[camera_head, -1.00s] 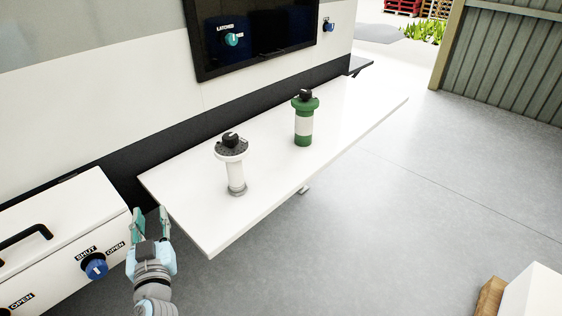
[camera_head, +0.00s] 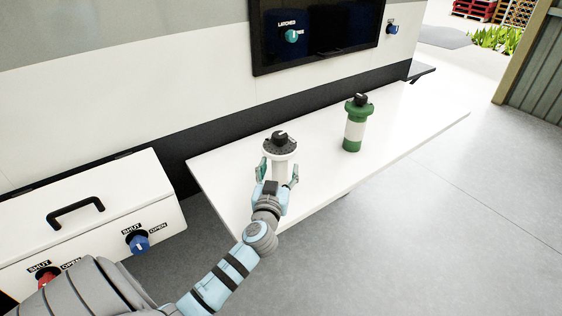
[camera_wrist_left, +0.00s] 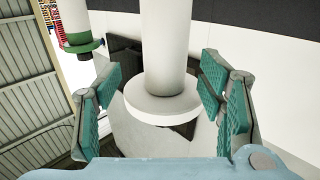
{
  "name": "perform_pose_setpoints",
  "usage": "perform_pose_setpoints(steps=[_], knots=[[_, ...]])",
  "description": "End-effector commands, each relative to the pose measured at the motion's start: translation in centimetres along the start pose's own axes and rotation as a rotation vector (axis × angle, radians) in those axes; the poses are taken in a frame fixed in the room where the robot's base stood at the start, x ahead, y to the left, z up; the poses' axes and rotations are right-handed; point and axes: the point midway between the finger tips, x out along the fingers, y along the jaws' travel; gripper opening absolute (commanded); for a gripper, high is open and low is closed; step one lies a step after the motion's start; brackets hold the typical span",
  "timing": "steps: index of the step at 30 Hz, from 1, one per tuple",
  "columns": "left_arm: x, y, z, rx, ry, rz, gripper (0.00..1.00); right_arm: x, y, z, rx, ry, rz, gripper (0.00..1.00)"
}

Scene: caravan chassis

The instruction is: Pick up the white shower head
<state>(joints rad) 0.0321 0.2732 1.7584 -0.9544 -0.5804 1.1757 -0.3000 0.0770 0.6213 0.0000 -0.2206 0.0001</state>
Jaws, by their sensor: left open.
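The white shower head (camera_head: 279,147) stands upright on the white table, with a dark dial-like top. My left gripper (camera_head: 277,172) is open, with its teal fingers on either side of the white stem. In the left wrist view the stem (camera_wrist_left: 165,50) and its round collar (camera_wrist_left: 165,103) show between the open fingers (camera_wrist_left: 168,95), with gaps on both sides. The lower part of the shower head is hidden behind the gripper in the head view. My right gripper is not in view.
A green and white shower head (camera_head: 355,123) stands further right on the table (camera_head: 410,120). A white box with a black handle (camera_head: 75,212) and blue knob (camera_head: 137,243) is at left. A dark-framed panel (camera_head: 320,35) is on the wall behind.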

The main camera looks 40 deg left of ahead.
Motion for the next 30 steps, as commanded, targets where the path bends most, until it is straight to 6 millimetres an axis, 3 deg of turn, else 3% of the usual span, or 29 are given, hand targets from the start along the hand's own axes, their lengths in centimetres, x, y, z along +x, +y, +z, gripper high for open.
perform_pose_setpoints(steps=[8,15,25,30], knots=[[4.7,-0.7,0.4,0.002,0.002,-0.002,0.63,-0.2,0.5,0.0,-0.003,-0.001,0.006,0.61],[5.0,-0.6,0.5,0.001,0.000,0.000,0.61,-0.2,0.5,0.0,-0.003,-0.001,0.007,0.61],[5.0,-0.6,0.5,0.001,0.001,0.000,0.08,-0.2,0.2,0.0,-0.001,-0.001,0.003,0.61],[5.0,-0.6,0.5,0.001,0.001,0.000,0.06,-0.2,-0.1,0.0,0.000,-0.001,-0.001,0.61]])
